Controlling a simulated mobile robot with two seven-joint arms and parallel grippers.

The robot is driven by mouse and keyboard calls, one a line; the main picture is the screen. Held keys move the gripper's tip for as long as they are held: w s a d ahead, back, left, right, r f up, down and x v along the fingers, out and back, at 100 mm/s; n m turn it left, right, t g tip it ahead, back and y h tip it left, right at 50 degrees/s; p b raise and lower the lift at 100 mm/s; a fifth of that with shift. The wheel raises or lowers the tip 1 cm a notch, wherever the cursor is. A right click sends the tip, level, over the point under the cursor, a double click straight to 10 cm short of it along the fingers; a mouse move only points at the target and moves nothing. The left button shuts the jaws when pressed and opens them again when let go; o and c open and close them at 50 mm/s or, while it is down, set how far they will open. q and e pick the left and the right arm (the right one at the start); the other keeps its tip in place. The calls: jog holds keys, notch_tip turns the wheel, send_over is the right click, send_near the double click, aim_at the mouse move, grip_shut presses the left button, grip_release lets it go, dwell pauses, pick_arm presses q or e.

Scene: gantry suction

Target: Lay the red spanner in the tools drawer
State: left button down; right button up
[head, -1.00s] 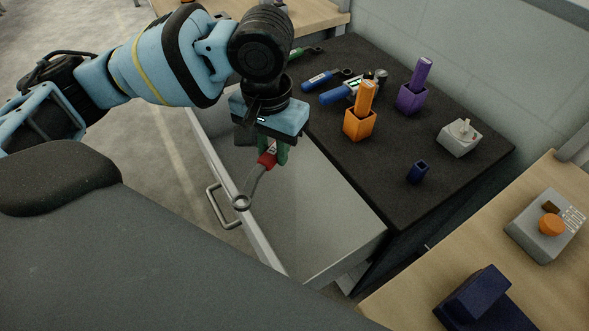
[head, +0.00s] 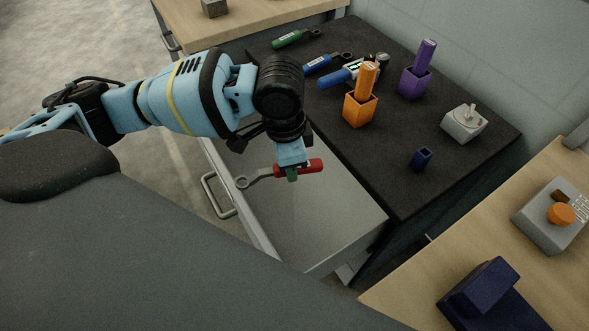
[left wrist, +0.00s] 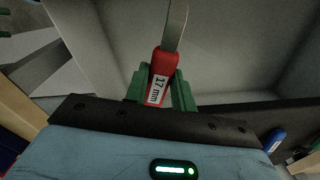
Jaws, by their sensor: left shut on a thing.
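The red spanner (head: 312,166) has a red handle with a grey metal shaft and a ring end at the left. In the left wrist view the spanner (left wrist: 160,72) shows a "17 mm" label on its handle. My left gripper (head: 292,174) is shut on the red handle and holds it over the open drawer. Its green fingers (left wrist: 162,90) sit on both sides of the handle. The drawer (head: 340,215) is pulled out from the black-topped cabinet and its visible floor is bare. Whether the spanner touches the drawer floor is hard to tell. My right gripper is not in view.
On the black cabinet top (head: 400,190) lie a green spanner (head: 293,38) and a blue spanner (head: 320,64). An orange holder (head: 359,110), a purple holder (head: 414,83), a grey block (head: 464,123) and a small navy cup (head: 421,158) also stand there. The drawer handle (head: 213,196) sticks out leftward.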

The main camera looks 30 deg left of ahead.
pick_arm(q)
notch_tip(320, 180, down, 17)
jog(key=d+m+g+h+b, duration=0.1)
jog(key=d+m+b, duration=0.1)
jog(key=m, duration=1.2)
jog(key=shift+s+f, duration=0.15)
jog(key=shift+s, duration=0.1)
jog(key=w+a, duration=0.3)
jog(key=w, duration=0.1)
jog(key=w+a+f+b, duration=0.1)
jog(key=w+a, duration=0.1)
jog(key=w, duration=0.2)
jog(key=w+a+b, duration=0.1)
jog(key=w+a, duration=0.2)
jog(key=w, duration=0.1)
jog(key=shift+a+f, duration=0.25)
jog(key=shift+a, duration=0.05)
jog(key=shift+w+a, duration=0.4)
jog(key=shift+w, duration=0.1)
jog(key=shift+f+b, duration=0.45)
jog(key=shift+f, duration=1.35)
